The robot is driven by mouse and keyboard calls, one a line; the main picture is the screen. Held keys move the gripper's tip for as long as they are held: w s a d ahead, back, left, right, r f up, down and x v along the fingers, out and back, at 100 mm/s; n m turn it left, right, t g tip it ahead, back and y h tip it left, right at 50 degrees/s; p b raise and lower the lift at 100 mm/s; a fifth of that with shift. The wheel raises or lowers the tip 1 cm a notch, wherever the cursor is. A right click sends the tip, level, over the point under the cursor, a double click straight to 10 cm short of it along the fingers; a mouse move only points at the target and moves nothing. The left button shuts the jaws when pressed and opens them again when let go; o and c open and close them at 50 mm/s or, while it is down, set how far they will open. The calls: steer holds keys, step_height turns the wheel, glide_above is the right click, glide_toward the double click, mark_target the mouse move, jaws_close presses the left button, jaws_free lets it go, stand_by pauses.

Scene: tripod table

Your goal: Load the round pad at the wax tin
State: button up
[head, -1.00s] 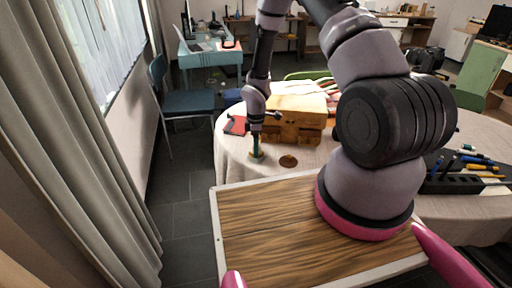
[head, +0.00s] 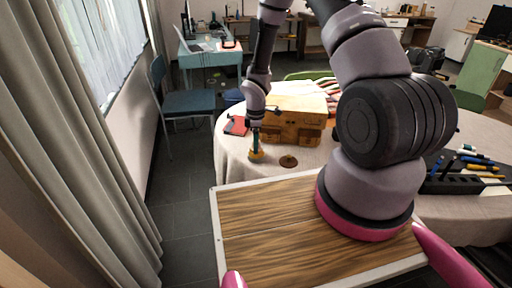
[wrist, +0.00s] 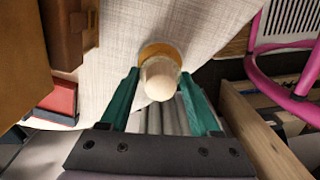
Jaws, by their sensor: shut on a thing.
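The round pad (head: 256,156) is a yellow-orange disc near the left edge of the cloth-covered table. In the wrist view its rim (wrist: 159,49) shows beyond a pale rounded knob (wrist: 160,80). My gripper (head: 255,147) points down over it, with its teal fingers shut on the knob. I cannot tell whether the pad touches the cloth. A flat round brown thing (head: 288,161), which looks like the wax tin, lies just right of the pad, apart from it. It is not clearly seen in the wrist view.
A wooden chest (head: 297,123) stands close behind the pad and tin. A red and dark flat box (head: 236,126) lies to its left. A black rack with pens (head: 455,183) is at the right. Bare cloth lies around the tin; the table edge is close on the left.

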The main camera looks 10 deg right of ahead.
steer(key=shift+r, duration=2.55)
